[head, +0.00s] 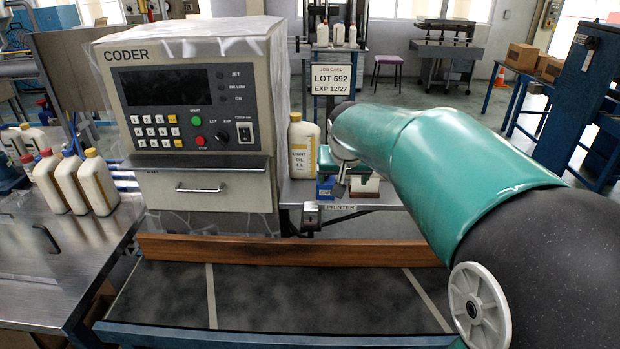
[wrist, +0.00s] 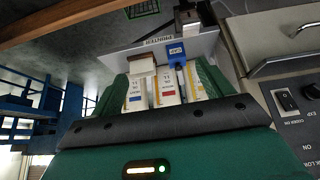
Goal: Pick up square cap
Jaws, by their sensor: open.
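No part is clearly recognisable as a square cap. A small blue block (wrist: 176,48) with a CAP label stands on the light shelf, beyond my fingertips in the wrist view. It also shows in the head view as a blue piece (head: 325,188) under the arm's end. My gripper (wrist: 163,82) is open, with a green finger on each side. Between the fingers, several white cartons (wrist: 165,90) with blue, red and yellow marks show; I cannot tell whether they touch the fingers. In the head view my arm hides most of the gripper.
A pale block with a brown top (wrist: 142,63) sits beside the blue block. A light oil bottle (head: 303,148) stands between the coder (head: 195,110) and my arm. The shelf marked PRINTER (head: 392,193) is narrow. A wooden rail (head: 290,250) and dark conveyor (head: 310,295) lie in front.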

